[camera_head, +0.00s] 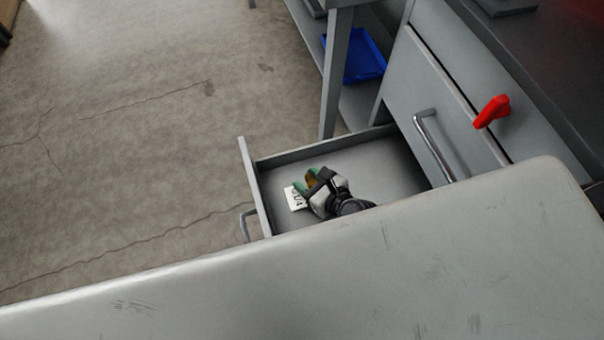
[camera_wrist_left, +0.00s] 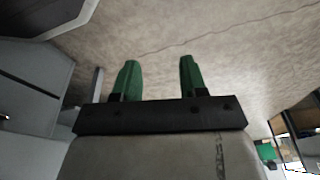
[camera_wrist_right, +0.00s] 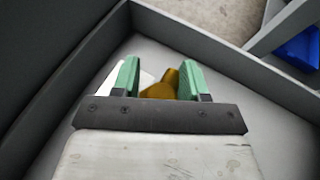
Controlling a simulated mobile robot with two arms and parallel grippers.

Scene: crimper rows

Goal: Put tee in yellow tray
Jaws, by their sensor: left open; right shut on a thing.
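My right gripper (camera_head: 313,181) is down inside an open grey drawer (camera_head: 390,160). It is shut on a brass-coloured tee (camera_wrist_right: 160,83), which shows between the green fingers in the right wrist view (camera_wrist_right: 156,78). In the head view only a small brown part of the tee (camera_head: 311,183) shows; the gripper hides the rest. My left gripper (camera_wrist_left: 157,78) is open and empty, with bare floor behind its fingers; it is out of the head view. I see no yellow tray in any view.
A white label card with dark print (camera_head: 296,198) lies in the drawer beside the right gripper. A red handle-like thing (camera_head: 492,111) and a metal drawer pull (camera_head: 434,145) are on the cabinet front. A blue bin (camera_head: 364,56) stands on a low shelf behind.

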